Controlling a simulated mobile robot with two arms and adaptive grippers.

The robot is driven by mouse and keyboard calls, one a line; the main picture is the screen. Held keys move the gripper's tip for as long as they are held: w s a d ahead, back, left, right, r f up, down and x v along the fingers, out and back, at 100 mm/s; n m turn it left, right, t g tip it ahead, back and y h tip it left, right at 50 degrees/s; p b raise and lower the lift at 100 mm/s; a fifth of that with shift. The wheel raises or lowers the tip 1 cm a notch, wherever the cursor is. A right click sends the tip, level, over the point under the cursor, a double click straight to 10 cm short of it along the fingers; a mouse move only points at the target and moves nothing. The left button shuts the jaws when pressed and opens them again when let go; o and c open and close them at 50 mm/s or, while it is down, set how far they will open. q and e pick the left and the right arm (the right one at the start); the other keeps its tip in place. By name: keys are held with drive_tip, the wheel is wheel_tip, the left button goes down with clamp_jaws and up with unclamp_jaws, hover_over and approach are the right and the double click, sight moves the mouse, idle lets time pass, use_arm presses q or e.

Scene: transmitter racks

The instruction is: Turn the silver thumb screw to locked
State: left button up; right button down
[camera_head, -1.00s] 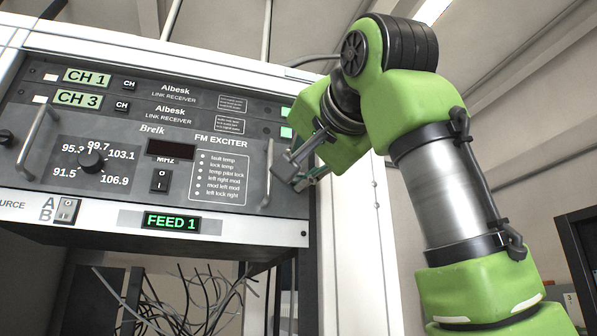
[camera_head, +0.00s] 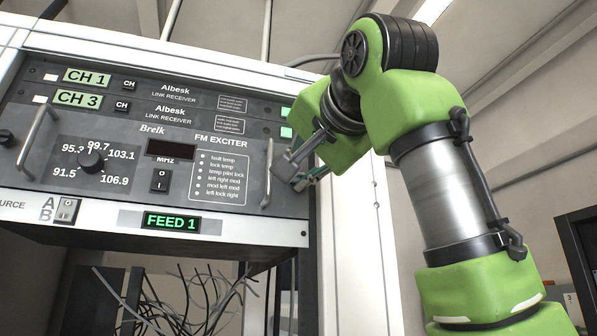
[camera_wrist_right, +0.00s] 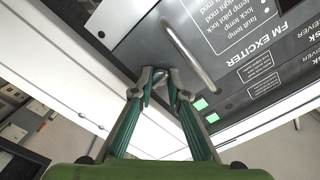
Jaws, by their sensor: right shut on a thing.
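My right gripper (camera_head: 298,183) is at the right edge of the FM exciter panel (camera_head: 130,190), just right of its right-hand handle (camera_head: 268,172). In the right wrist view its two green-backed fingers (camera_wrist_right: 160,82) close in on a small silver thing (camera_wrist_right: 160,76) at the panel's edge. It looks like the silver thumb screw, mostly covered by the fingertips. The head view hides the screw behind the gripper. Whether the screw stands at locked cannot be read. My left gripper is not in view.
The silver bar handle (camera_wrist_right: 188,57) is close beside the fingers. A white rack post (camera_head: 350,240) stands to the right. Link receiver panels (camera_head: 180,103) are above the exciter. Loose wires (camera_head: 185,300) hang in the open bay below.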

drive_tip(key=shift+r, duration=0.2)
drive_tip(key=c, duration=2)
unclamp_jaws()
drive_tip(key=shift+d, duration=0.1)
drive_tip(key=shift+o, duration=0.2)
drive_tip(key=shift+s+f, duration=0.1)
drive_tip(key=v, duration=1.2)
